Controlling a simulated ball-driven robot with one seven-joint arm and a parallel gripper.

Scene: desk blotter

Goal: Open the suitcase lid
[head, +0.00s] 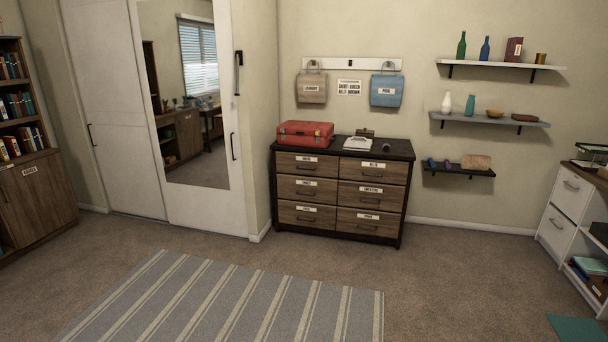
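A red suitcase (304,134) lies flat on the left part of the top of a dark wooden dresser (343,190). It stands across the room from me, against the back wall. Its lid looks shut. Darker marks show on its front side, but they are too small to tell as latches or a handle. My gripper is not in view.
A white object (357,144) and small dark items share the dresser top. A striped rug (230,305) lies on the open carpet in front. A bookcase (30,150) stands left, a white cabinet (566,208) right. Shelves (489,119) hang on the wall.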

